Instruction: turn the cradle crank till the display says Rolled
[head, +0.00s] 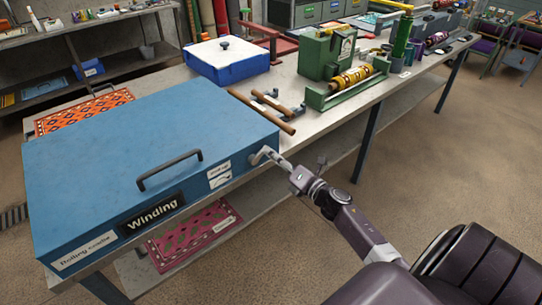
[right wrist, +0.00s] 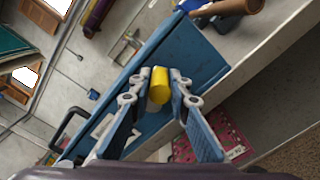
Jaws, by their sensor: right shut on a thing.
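The rolling cradle is a large blue box (head: 130,150) at the left end of the bench. Its black display (head: 153,212) on the front reads "Winding". My right gripper (head: 270,157) is at the cradle's right end, at the crank, which its fingers mostly hide in the head view. In the right wrist view the crank's yellow handle (right wrist: 158,86) sits between the two fingers, and the gripper is shut on it. My left gripper is out of view.
A black bar handle (head: 170,170) stands out near the cradle's front edge. Brown rods (head: 262,112) lie on the bench to its right, before a green machine (head: 345,80). An orange patterned rug (head: 85,110) shows behind the cradle, and a pink rug (head: 195,235) lies on the lower shelf.

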